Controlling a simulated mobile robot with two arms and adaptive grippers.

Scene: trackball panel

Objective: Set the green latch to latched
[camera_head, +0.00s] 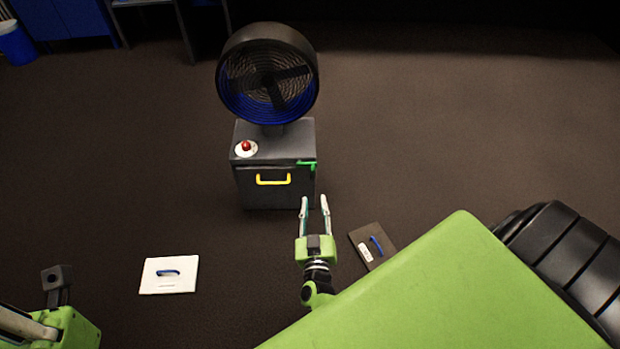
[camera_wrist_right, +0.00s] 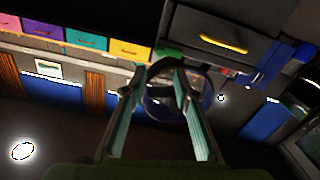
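The green latch (camera_head: 308,163) is a small bent green piece at the upper right front edge of a dark grey box (camera_head: 250,195), right of its yellow handle (camera_head: 273,180). A green piece that looks like the latch (camera_wrist_right: 168,53) also shows in the right wrist view, beside the box's corner. My right gripper (camera_head: 314,199) is open and empty in front of the box's lower right side, apart from the latch. Its two fingers (camera_wrist_right: 158,80) stand apart in the wrist view. Only part of my left gripper (camera_head: 57,282) shows at the lower left; its fingers are unclear.
A round fan (camera_head: 268,72) stands on the box, with a red button (camera_head: 246,146) at the top left. A white plate (camera_head: 183,285) and a dark plate (camera_head: 361,236), each with a blue handle, lie left and right.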

